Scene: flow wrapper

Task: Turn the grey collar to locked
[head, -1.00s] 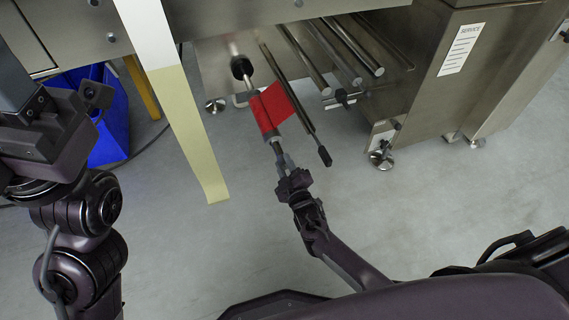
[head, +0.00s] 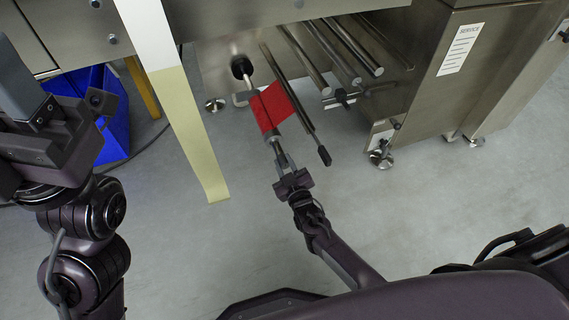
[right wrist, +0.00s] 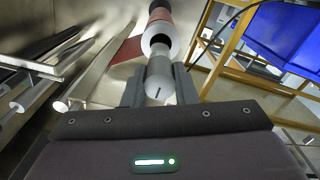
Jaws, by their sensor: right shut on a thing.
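The grey collar (right wrist: 158,75) sits at the near end of the roll spindle in the right wrist view, with a short dark mark on its near face. My right gripper (right wrist: 158,84) is shut on it, one finger on each side. In the head view, my right gripper (head: 283,160) reaches up to the spindle's near end, just below the red film roll (head: 269,106). The fingers hide much of the collar there. My left gripper (head: 18,85) is only partly in view at the left edge; its fingertips do not show clearly.
A thin bar with a black end (head: 323,155) runs close to the right of the roll. Steel rollers (head: 345,55) lie farther right, beside the machine cabinet (head: 440,90). A pale film strip (head: 190,125) hangs to the left, near a blue bin (head: 112,125). The floor below is clear.

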